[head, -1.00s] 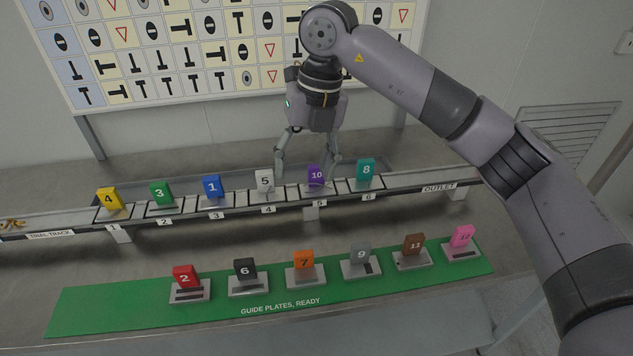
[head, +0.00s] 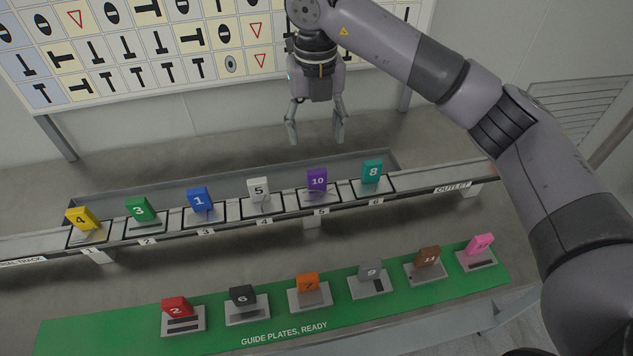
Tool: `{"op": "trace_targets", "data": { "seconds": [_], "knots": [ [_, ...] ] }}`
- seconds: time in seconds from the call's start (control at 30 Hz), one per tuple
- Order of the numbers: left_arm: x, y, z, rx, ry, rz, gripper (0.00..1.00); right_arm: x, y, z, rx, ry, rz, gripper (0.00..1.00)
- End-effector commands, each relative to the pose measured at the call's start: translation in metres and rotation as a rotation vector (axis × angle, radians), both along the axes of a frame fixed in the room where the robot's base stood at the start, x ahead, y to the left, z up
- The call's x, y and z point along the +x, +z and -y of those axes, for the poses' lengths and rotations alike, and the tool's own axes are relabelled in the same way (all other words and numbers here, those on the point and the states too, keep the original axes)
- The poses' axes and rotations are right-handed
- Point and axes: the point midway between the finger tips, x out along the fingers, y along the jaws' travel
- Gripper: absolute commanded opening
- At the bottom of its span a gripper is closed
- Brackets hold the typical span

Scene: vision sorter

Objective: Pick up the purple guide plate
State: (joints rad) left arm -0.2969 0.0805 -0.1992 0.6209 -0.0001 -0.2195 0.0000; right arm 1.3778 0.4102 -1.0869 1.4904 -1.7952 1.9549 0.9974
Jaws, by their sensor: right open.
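The purple guide plate (head: 317,180), marked 10, stands upright in slot 5 of the trial track, between the white plate 5 and the teal plate 8. My right gripper (head: 317,140) is open and empty, fingers pointing down. In the picture it shows above and behind the purple plate, apart from it. My left gripper is not in the head view.
The track (head: 425,187) also holds yellow, green, blue, white (head: 259,189) and teal (head: 372,171) plates. A green mat (head: 90,335) in front carries several more plates. A symbol chart (head: 150,88) hangs on the back wall. The bench between track and mat is clear.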

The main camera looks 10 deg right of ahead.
Motion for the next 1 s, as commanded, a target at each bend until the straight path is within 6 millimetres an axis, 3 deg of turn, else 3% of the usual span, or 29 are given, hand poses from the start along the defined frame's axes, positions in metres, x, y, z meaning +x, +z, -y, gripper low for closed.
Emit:
{"op": "trace_targets", "data": {
  "seconds": [0.13,0.3,0.6,0.73,1.0],
  "knots": [
    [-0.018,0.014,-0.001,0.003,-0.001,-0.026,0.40,-0.002,-0.031,0.000,0.000,0.000,-0.005,0.58],
    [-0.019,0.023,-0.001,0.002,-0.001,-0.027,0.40,-0.001,-0.061,0.000,0.000,0.000,-0.003,0.58],
    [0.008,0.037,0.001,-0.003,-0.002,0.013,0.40,-0.001,-0.085,0.001,0.000,0.000,-0.003,0.58],
    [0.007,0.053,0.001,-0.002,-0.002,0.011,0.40,-0.002,-0.104,0.003,0.000,-0.001,-0.005,0.58],
    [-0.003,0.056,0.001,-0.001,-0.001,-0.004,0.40,-0.001,-0.129,0.002,0.001,0.001,0.001,0.58]
  ]
}}
